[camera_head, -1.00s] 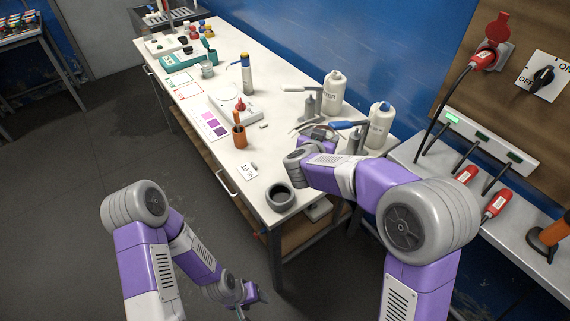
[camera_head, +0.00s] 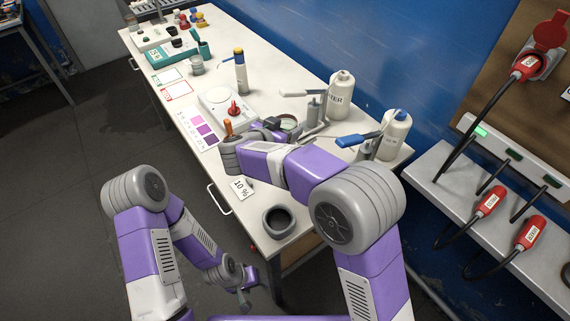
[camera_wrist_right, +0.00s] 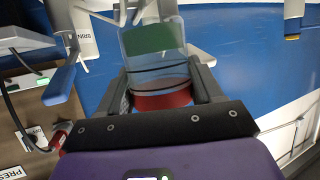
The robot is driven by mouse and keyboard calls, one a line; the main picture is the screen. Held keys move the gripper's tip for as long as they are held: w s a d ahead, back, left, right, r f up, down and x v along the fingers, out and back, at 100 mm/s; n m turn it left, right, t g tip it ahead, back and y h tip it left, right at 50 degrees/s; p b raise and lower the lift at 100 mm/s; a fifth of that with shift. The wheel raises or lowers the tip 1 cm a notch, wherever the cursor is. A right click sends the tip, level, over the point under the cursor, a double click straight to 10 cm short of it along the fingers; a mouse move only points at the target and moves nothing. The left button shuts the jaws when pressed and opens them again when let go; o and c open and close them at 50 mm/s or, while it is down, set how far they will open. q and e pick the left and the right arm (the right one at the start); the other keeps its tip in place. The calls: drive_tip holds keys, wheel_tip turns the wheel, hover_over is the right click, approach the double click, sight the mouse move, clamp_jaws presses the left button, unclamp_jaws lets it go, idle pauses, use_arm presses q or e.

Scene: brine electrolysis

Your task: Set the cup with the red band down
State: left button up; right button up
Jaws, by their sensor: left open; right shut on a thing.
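The cup with the red band (camera_wrist_right: 155,65) is clear. In the right wrist view its red band (camera_wrist_right: 162,99) shows nearest the gripper, and a green patch shows through the cup. My right gripper (camera_wrist_right: 160,88) is shut on it, with a finger on each side. In the head view the cup (camera_head: 289,123) is small and partly hidden by my right gripper (camera_head: 280,127), over the bench beside the clamp stand. My left gripper (camera_head: 246,297) is open and empty, low off the bench's front side.
Two white bottles (camera_head: 341,95) (camera_head: 395,135) with stands are by the blue wall. A white device (camera_head: 217,101), a colour card (camera_head: 201,127), a "10 %" card (camera_head: 241,189) and a grey round pot (camera_head: 279,220) are on the bench (camera_head: 300,190). Red plugs (camera_head: 490,202) hang at right.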

drive_tip(key=f+b, duration=0.1)
drive_tip(key=f, duration=0.4)
drive_tip(key=f+b, duration=0.2)
drive_tip(key=f, duration=0.3)
drive_tip(key=f+b, duration=0.1)
drive_tip(key=f, duration=0.4)
drive_tip(key=shift+s+f+b, duration=0.3)
drive_tip(key=shift+f+b, duration=0.05)
drive_tip(key=shift+b, duration=0.05)
drive_tip(key=shift+r, duration=0.1)
drive_tip(key=o, duration=1.2)
drive_tip(key=shift+f, duration=0.2)
